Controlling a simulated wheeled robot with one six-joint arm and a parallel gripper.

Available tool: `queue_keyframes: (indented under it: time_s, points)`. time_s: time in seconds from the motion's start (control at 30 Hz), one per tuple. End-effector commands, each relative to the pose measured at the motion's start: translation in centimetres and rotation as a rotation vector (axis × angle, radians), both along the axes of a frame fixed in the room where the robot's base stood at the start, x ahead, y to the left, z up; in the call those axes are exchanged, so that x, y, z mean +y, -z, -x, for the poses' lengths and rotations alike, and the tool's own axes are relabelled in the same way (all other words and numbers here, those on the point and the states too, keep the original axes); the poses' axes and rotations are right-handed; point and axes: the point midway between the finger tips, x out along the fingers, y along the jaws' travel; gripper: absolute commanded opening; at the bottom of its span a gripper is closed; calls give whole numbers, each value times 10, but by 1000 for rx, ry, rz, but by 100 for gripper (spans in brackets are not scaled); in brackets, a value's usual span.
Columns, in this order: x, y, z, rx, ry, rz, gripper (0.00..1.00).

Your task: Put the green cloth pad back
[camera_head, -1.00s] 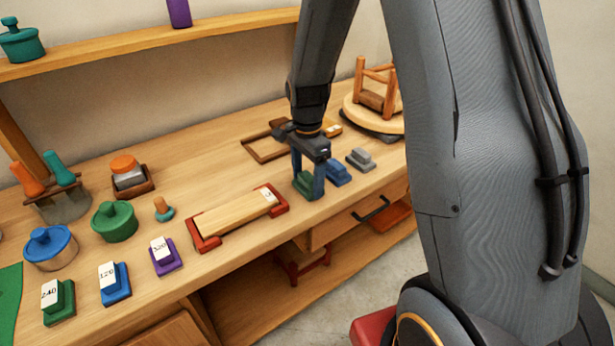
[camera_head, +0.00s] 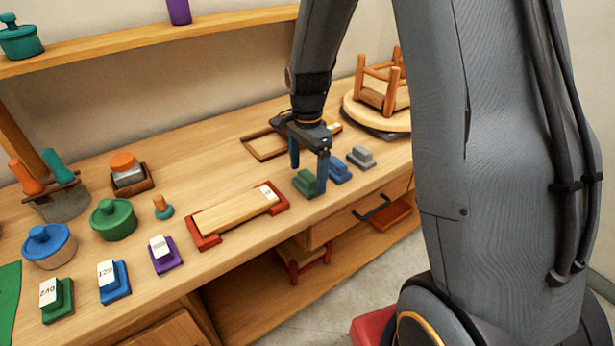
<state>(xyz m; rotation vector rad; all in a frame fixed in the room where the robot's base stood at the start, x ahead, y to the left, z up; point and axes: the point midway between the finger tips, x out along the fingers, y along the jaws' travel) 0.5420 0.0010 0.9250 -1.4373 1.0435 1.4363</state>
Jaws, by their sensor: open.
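The green cloth pad (camera_head: 305,184), a small stepped green block, sits on the bench near its front edge, left of a blue pad (camera_head: 338,172) and a grey pad (camera_head: 361,157). My gripper (camera_head: 308,172) is open just above and around it, pointing down. One finger is behind the green pad and the other is at its right, partly covering it. I see no contact, but cannot tell the exact gap.
A red-ended tray (camera_head: 205,240) with a wooden board (camera_head: 235,213) lies left. Labelled purple (camera_head: 166,264), blue (camera_head: 115,292) and green (camera_head: 66,307) blocks line the front.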

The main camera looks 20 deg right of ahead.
Motion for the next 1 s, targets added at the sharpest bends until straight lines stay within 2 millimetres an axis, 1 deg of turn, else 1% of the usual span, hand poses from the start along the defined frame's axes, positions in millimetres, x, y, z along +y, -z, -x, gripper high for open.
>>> queue_keyframes:
  time_s: [0.2, 0.4, 0.5, 0.6, 0.67, 0.77, 0.87, 1.0]
  points:
    - [0, -43, -2, -6, 0, 0, 85]
    - [0, -78, -1, -4, 0, 0, 85]
    - [0, -90, -1, -2, 0, 0, 85]
    - [0, -97, 0, -1, -1, 0, 85]
    - [0, -99, 2, -1, -15, 0, 85]
    - [0, -96, 15, -4, -101, 1, 85]
    - [0, -86, 39, -17, -280, 2, 85]
    - [0, -68, 85, -38, -617, 12, 85]
